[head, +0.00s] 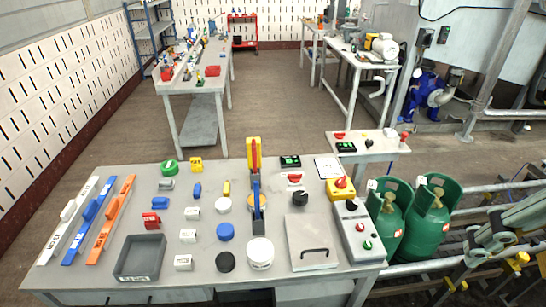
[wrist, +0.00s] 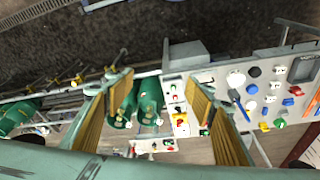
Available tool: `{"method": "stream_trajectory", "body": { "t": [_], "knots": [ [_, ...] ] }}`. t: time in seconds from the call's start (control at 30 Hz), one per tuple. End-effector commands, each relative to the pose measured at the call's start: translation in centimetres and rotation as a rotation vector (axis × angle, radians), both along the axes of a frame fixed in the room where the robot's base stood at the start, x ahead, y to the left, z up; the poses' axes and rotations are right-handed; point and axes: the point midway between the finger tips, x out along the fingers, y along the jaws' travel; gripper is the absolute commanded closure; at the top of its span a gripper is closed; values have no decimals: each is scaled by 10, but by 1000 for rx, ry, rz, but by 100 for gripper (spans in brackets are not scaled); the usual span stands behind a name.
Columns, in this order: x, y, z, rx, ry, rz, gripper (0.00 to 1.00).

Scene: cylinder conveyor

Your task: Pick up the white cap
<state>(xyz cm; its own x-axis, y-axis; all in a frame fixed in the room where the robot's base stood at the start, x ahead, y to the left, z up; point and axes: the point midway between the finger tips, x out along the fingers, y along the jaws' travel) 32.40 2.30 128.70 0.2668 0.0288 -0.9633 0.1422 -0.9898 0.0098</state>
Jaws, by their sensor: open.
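The white cap (head: 223,205) is a small round white disc lying flat on the grey table (head: 120,215). It sits left of the upright tool with a blue handle, above the blue cap (head: 225,231) and the black cap (head: 225,262). In the wrist view, my gripper (wrist: 160,76) has its two fingers spread wide with nothing between them. It is well apart from the table, which shows small at the right. The gripper's fingers do not clearly show in the head view.
A white tub (head: 260,253), a grey tray (head: 140,257) and a grey plate with a handle (head: 313,242) crowd the table. A control box (head: 357,228) is at its right edge. Green gas cylinders (head: 428,220) stand beside it; the wrist view shows them between the fingers.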

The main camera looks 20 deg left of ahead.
Motion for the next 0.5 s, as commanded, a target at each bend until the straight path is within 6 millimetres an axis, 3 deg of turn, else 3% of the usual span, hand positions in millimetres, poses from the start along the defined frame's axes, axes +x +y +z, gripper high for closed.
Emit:
{"method": "stream_trajectory", "body": {
  "t": [0.5],
  "knots": [
    [63,37,12,-16,84,173,50]
  ]
}}
